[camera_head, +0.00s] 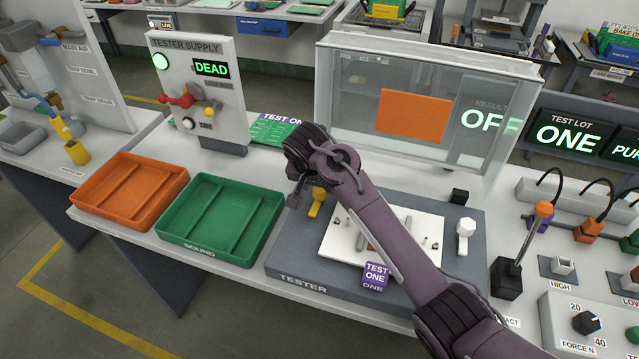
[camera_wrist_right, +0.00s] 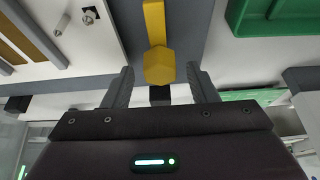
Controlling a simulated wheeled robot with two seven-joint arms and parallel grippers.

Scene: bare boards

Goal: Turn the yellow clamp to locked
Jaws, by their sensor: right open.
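The yellow clamp (camera_head: 318,203) stands on the left side of the grey tester base (camera_head: 300,272), left of the white plate (camera_head: 333,243). In the right wrist view the clamp shows as a yellow bar with a faceted knob end (camera_wrist_right: 158,65). My right gripper (camera_head: 298,192) is over the clamp, and my forearm hides part of the plate. In the wrist view the open fingers (camera_wrist_right: 162,86) stand on either side of the knob end, with gaps visible. I cannot tell how deep the knob sits between them. My left gripper is out of view.
A white clamp (camera_head: 464,230) stands at the right of the tester. A purple TEST ONE block (camera_head: 375,276) is at the plate's front. Green (camera_head: 262,252) and orange (camera_head: 118,215) trays lie left. A clear raised cover (camera_head: 345,75) stands behind. The supply panel reads DEAD (camera_head: 211,68).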

